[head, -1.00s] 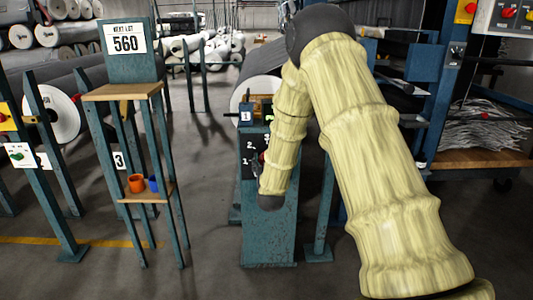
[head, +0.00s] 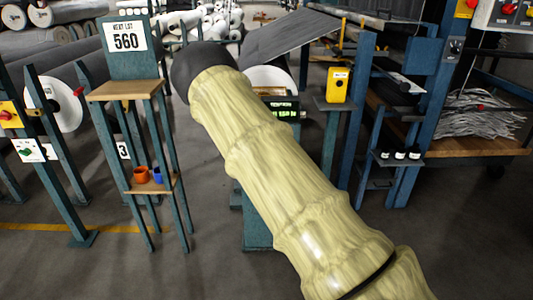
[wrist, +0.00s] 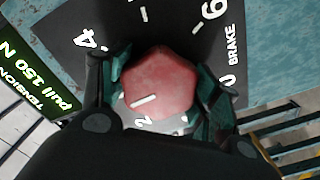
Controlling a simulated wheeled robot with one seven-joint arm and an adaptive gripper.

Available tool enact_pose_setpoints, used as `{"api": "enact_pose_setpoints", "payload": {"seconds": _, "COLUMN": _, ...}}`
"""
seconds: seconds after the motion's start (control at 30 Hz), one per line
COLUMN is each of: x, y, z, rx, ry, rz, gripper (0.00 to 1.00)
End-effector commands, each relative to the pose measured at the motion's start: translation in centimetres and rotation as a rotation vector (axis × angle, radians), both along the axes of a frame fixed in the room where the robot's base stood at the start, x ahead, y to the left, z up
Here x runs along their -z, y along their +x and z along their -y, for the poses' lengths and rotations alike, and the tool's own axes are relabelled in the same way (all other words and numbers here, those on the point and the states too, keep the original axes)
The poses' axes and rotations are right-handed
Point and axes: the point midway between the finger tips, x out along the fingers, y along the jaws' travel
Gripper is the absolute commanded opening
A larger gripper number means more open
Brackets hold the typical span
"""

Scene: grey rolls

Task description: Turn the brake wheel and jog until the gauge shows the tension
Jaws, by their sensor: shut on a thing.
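The brake wheel (wrist: 160,80) is a red, many-sided knob with a white mark, set on a dark plate with white numbers and the word BRAKE. In the wrist view my gripper (wrist: 163,88) is shut on it, a finger on each side. The white mark lies at the knob's lower left, near the 2; its exact reading is unclear. In the head view a small green display (head: 285,113) shows, too small to read. My arm hides the wheel and gripper there.
A yellow box (head: 338,84) with a dark button stands on a post right of my arm. A sign (head: 126,36) reads 560 above a shelf stand with an orange cup (head: 141,174) and a blue cup (head: 158,175). Large rolls stand behind. Grey floor is open at front left.

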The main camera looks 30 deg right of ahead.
Motion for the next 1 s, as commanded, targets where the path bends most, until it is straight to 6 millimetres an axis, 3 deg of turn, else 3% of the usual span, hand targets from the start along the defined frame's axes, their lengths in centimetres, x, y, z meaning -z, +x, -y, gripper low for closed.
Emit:
{"api": "enact_pose_setpoints", "payload": {"seconds": 0.3, "x": -0.08, "y": 0.14, "z": -0.23, "rx": -0.005, "ry": -0.113, "rz": -0.069, "gripper": 0.39}}
{"api": "enact_pose_setpoints", "payload": {"seconds": 0.87, "x": 0.04, "y": 0.12, "z": -0.20, "rx": -0.004, "ry": -0.139, "rz": -0.085, "gripper": 0.39}}
{"api": "enact_pose_setpoints", "payload": {"seconds": 0.9, "x": 0.04, "y": 0.12, "z": -0.20, "rx": -0.004, "ry": -0.139, "rz": -0.085, "gripper": 0.66}}
{"api": "enact_pose_setpoints", "payload": {"seconds": 1.0, "x": 0.03, "y": 0.07, "z": -0.12, "rx": -0.003, "ry": -0.138, "rz": -0.085, "gripper": 0.84}}
